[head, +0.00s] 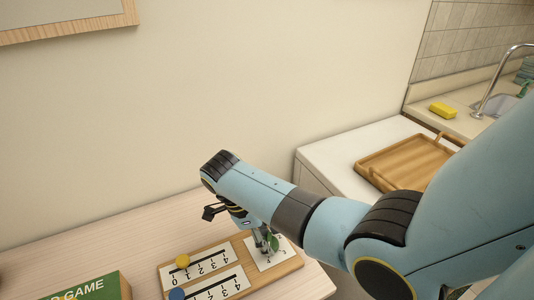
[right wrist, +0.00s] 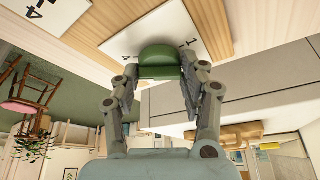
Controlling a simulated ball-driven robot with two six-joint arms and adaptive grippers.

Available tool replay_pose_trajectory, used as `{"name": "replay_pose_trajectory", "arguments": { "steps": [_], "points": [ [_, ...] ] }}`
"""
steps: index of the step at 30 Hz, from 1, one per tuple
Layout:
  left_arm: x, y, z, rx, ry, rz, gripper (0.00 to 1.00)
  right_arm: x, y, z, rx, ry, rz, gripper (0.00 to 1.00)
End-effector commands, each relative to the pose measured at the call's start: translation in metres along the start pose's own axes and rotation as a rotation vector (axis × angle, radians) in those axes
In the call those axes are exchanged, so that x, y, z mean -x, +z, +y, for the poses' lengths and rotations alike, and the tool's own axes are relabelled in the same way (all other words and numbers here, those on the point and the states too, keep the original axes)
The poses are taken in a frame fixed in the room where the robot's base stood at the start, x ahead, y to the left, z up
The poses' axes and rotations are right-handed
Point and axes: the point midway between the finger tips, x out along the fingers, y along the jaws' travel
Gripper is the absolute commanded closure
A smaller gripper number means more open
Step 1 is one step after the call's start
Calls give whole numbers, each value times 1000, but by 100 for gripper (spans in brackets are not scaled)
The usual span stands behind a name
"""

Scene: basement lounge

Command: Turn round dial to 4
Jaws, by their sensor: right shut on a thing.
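The round dial (head: 274,243) is a green knob on a white number plate (head: 278,262), at the right end of a wooden board (head: 292,269). In the right wrist view the green dial (right wrist: 163,62) sits between my right gripper's (right wrist: 164,84) two fingers, which are shut on it from both sides. A 4 shows on the plate (right wrist: 122,46) to its left and a 1 to its right. The dial's pointer cannot be made out. In the head view my right gripper (head: 266,246) reaches down onto the dial and partly hides it. My left gripper is not in view.
The board also has a yellow slider knob (head: 182,261) and a blue one (head: 176,294) beside number scales. A green game box (head: 92,288) lies to the left on the pale table (head: 120,240). A wooden tray (head: 404,160) rests on a white surface at the right.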

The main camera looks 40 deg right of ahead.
Motion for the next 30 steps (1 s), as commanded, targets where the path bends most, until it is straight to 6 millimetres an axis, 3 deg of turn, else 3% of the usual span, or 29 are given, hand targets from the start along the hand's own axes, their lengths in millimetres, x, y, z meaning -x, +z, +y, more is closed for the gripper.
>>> {"name": "replay_pose_trajectory", "arguments": {
  "steps": [1,6,16,20,30],
  "points": [
    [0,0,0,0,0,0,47,-2,-1,2,0,4,4,53],
    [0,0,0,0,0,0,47,-2,-1,1,1,2,3,33],
    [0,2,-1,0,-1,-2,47,6,0,0,1,-1,-1,33],
    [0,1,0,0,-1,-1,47,26,1,0,1,-2,-2,33],
    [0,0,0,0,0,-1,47,98,0,0,0,0,-1,33]
  ]
}}
